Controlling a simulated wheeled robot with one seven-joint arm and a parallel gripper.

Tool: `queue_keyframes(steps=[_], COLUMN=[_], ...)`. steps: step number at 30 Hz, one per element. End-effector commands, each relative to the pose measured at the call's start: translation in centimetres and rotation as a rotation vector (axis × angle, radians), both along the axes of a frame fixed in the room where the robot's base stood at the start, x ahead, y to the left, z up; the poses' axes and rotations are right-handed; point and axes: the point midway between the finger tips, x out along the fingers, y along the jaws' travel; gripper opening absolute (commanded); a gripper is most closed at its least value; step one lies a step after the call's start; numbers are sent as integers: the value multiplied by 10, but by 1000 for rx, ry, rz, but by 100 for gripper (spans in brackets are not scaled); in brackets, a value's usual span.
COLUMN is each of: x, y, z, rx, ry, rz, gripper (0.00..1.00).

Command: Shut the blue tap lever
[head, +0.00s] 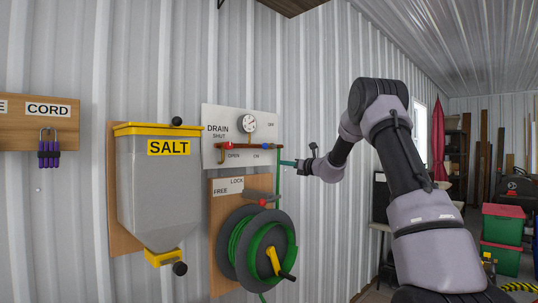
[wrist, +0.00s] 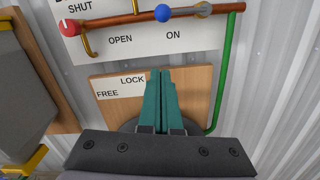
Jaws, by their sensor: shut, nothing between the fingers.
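The blue tap lever shows its round blue knob (wrist: 162,12) at the top of the wrist view, in front of the copper pipe and above the word ON. A silver fitting (wrist: 203,9) sits just right of the knob; the lever appears to lie along the pipe. In the head view the blue knob (head: 257,146) is small, and OFF is printed higher on the white panel (head: 212,118). My gripper (wrist: 161,72) is shut and empty, its teal fingers below the knob and apart from it. In the head view my gripper (head: 283,163) is right of the panel.
A red knob (wrist: 70,27) is on the pipe's left end, by SHUT and OPEN. A pressure gauge (head: 248,123) is above the pipe. A green hose reel (head: 240,248) hangs below, with a LOCK/FREE label. The salt hopper (head: 155,205) stands left.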

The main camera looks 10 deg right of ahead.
Motion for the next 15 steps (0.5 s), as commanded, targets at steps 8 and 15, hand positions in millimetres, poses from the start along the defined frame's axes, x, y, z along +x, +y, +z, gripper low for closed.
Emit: queue_keyframes(steps=[8, 15], x=[11, 49], y=[8, 37], z=[0, 2], rx=[-3, -3], ry=[0, -2], rz=[1, 4], gripper=[0, 0])
